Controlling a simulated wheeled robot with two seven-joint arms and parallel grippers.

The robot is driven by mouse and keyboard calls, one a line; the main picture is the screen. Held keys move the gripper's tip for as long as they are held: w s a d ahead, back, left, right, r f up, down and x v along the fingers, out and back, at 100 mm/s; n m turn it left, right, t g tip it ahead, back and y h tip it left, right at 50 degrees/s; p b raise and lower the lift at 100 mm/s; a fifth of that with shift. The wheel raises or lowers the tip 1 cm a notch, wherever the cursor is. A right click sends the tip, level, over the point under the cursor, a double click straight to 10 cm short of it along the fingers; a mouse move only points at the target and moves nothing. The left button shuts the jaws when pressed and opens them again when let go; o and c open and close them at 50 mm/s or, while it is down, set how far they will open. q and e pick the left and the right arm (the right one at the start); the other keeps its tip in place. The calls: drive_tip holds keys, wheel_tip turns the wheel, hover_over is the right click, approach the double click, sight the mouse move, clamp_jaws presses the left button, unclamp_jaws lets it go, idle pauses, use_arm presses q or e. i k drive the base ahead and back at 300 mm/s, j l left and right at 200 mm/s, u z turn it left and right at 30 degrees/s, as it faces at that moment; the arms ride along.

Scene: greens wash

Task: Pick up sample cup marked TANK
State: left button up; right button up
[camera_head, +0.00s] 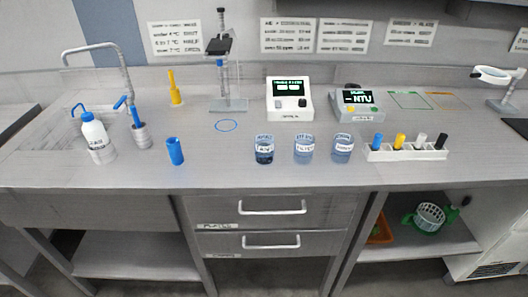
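Three clear sample cups with white labels stand upright in a row near the front middle of the grey counter. The left cup (264,150) looks darker inside. The middle cup (304,149) and the right cup (342,148) look paler blue. The small print is too blurred for me to tell which one is marked TANK. The cups stand apart from each other. Neither of my grippers is in view.
A white rack (407,153) with coloured caps stands right of the cups. Two meters (290,100) (357,104) stand behind. A blue cylinder (175,151), wash bottle (97,138) and tap (127,85) are at left. The counter is clear between blue cylinder and cups.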

sight(264, 143)
drive_tip(key=i+j+z, duration=0.15)
drive_tip(key=j, duration=0.15)
drive_tip(key=i+j+z, duration=0.2)
drive_tip(key=j+z, duration=0.15)
drive_tip(key=j, duration=0.25)
drive_tip(key=i+j+z, duration=0.15)
drive_tip(key=j, duration=0.15)
